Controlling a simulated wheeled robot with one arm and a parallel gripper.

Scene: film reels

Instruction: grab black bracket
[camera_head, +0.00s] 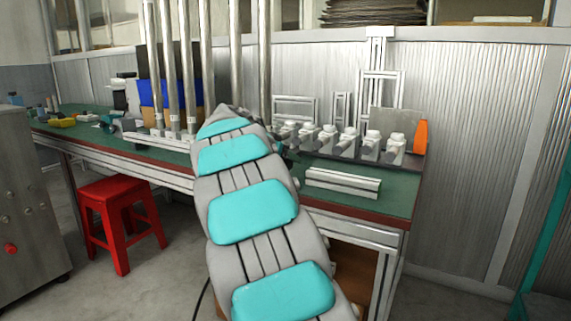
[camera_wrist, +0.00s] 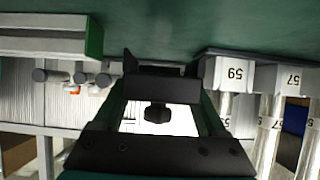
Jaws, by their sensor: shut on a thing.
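In the wrist view, which looks upside down, my gripper (camera_wrist: 163,84) reaches in from the bottom edge, with one dark finger on each side. It is shut on a black bracket (camera_wrist: 162,91). The bracket spans between the fingers, with an upright flange at its left end and a dark rounded knob below it. It is close to the green table surface (camera_wrist: 250,30); I cannot tell whether it touches. In the head view my arm hides the bracket and most of the gripper.
The green worktable (camera_head: 400,196) carries several white-grey fittings (camera_head: 348,142) and an aluminium profile (camera_head: 343,182) right of my arm. Tall metal tubes (camera_head: 187,60) stand behind and left. An orange piece (camera_head: 420,137) stands at the right end. A red stool (camera_head: 118,215) is on the floor.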

